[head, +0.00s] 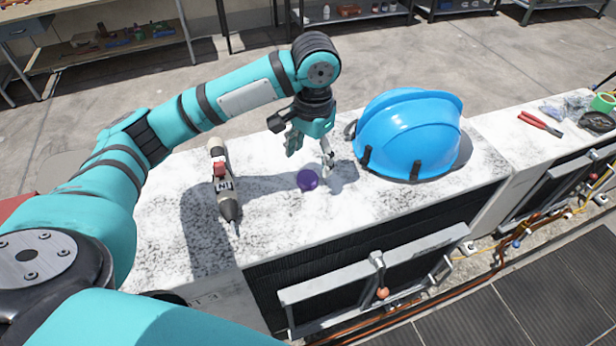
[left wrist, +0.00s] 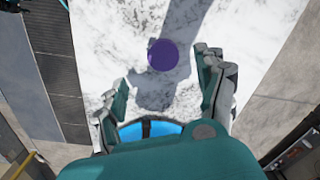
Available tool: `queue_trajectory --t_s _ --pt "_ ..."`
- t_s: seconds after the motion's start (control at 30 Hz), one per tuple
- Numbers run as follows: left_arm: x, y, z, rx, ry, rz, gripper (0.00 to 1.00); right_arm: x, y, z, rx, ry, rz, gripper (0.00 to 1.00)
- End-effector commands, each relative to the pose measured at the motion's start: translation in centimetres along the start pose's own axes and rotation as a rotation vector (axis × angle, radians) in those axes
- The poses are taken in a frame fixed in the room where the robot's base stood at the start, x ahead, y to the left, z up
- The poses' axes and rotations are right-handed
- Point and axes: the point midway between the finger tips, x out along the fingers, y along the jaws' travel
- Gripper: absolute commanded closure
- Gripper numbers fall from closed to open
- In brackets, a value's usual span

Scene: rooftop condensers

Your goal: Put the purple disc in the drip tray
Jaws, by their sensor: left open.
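The purple disc (head: 308,180) lies on the white speckled condenser top, between the drill and the blue helmet. It also shows in the left wrist view (left wrist: 163,55), beyond the fingertips. My left gripper (head: 311,150) is open and empty, above the condenser top, just behind and above the disc in the head view. In the left wrist view its fingers (left wrist: 165,85) are spread apart with the disc between their lines but not touched. My right gripper is not in view. I cannot make out a drip tray in either view.
A blue helmet (head: 408,135) stands close to the right of my left gripper. A drill (head: 222,180) lies to the left. The condenser's front edge is close to the disc.

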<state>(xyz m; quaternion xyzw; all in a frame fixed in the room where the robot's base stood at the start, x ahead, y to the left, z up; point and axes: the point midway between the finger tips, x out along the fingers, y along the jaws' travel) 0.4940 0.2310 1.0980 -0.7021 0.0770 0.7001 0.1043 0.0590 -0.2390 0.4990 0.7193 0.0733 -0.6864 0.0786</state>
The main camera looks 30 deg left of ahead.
Motion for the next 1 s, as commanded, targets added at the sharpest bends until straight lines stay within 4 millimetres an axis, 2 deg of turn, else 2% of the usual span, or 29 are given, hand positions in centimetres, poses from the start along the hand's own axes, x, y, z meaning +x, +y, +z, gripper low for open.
queue_trajectory --t_s 0.13,0.27,0.37,0.53,0.67,0.83,1.0 --pt "1.2 0.0 0.0 0.000 -0.001 -0.001 0.28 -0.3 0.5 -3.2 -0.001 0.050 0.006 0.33" --pt "2.1 -0.2 -0.1 -0.001 -0.004 0.000 0.28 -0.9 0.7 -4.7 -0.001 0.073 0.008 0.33" --pt "3.5 -0.5 -0.2 -0.001 -0.005 -0.001 0.28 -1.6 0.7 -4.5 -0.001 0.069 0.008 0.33" --pt "5.9 -0.6 -0.3 0.000 -0.003 0.000 0.28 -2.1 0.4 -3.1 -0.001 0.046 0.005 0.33" --pt "6.6 -0.6 -0.4 0.001 0.000 -0.001 0.28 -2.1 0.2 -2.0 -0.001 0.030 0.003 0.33" --pt "6.6 -0.6 -0.4 0.001 0.000 -0.001 0.28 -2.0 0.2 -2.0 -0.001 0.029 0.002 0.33" --pt "6.6 -0.6 -0.4 0.001 0.000 -0.001 0.49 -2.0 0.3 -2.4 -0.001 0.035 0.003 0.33"
